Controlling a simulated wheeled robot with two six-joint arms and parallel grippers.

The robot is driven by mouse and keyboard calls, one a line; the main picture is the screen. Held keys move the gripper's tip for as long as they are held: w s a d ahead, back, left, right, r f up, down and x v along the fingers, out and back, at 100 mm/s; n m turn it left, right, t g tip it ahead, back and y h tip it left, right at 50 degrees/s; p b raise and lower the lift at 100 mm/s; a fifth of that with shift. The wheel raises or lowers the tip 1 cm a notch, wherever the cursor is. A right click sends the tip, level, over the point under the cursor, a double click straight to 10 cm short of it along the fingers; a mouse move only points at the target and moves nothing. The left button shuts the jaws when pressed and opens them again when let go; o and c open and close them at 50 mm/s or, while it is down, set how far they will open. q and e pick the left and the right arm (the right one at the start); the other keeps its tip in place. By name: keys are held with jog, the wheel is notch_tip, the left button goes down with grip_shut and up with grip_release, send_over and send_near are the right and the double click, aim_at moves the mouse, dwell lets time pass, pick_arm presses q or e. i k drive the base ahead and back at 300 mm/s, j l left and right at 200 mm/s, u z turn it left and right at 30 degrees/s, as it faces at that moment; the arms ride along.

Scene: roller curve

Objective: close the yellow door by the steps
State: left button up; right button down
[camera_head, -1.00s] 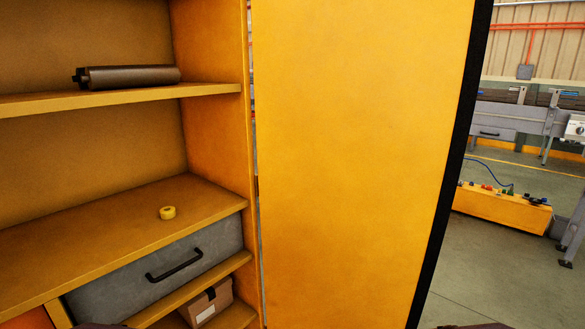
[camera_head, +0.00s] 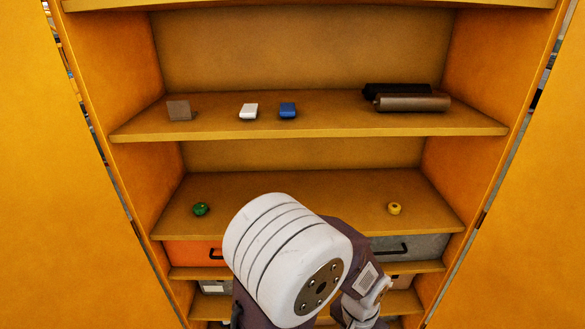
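A yellow cabinet stands open straight in front of me. One yellow door (camera_head: 40,190) fills the left edge of the view, and another yellow door (camera_head: 535,240) fills the right edge. Both stand open, with a narrow gap showing between each door and the cabinet side. No steps are in view, so I cannot tell which door is by them. One of my arms, with a thick white link and dark joints, rises from the bottom middle in front of the lower shelves. No gripper fingertips show.
The upper shelf (camera_head: 320,128) holds a grey block (camera_head: 179,110), a white block (camera_head: 249,111), a blue block (camera_head: 288,110) and dark rollers (camera_head: 412,102). Below are a green item (camera_head: 201,209), a yellow ring (camera_head: 394,208), an orange drawer (camera_head: 192,252) and a grey drawer (camera_head: 410,247).

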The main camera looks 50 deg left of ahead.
aim_at(72, 257)
jog(key=k+j, duration=0.15)
jog(key=k, duration=0.4)
jog(key=k+j, duration=0.15)
jog(key=k, duration=0.45)
jog(key=k+j, duration=0.1)
jog(key=k, duration=0.5)
jog(key=k+j+u, duration=0.1)
jog(key=k, duration=0.45)
jog(key=k+j, duration=0.1)
jog(key=j, duration=0.45)
jog(key=k+j, duration=0.1)
jog(key=j, duration=0.95)
jog(key=k+j, duration=0.15)
jog(key=j, duration=0.35)
jog(key=k+j, duration=0.1)
jog(key=j, duration=0.45)
jog(key=k+z, duration=0.1)
jog(key=z, duration=1.2)
